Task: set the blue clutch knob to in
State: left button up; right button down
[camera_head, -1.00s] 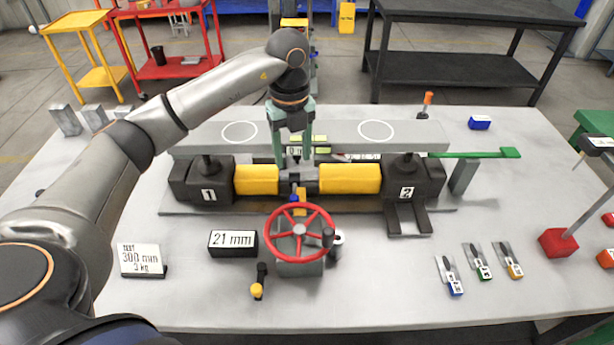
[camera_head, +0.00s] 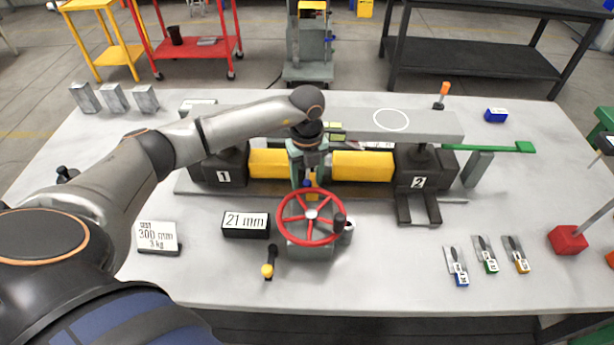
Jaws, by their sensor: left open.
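The blue clutch knob (camera_head: 308,184) is a small blue piece on the middle of the jack unit, just behind the red handwheel (camera_head: 311,217). It is partly hidden by the wheel rim and my fingers, and I cannot tell its setting. My right gripper is out of view.
Screw jacks 1 (camera_head: 222,176) and 2 (camera_head: 420,182) stand either side, joined by yellow covers (camera_head: 362,165) under a grey beam (camera_head: 440,125). A 21 mm display (camera_head: 246,225) and a yellow-tipped lever (camera_head: 268,270) stand in front.

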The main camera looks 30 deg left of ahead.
pick_arm(q)
grip_shut()
dwell(0.5)
dwell(0.9)
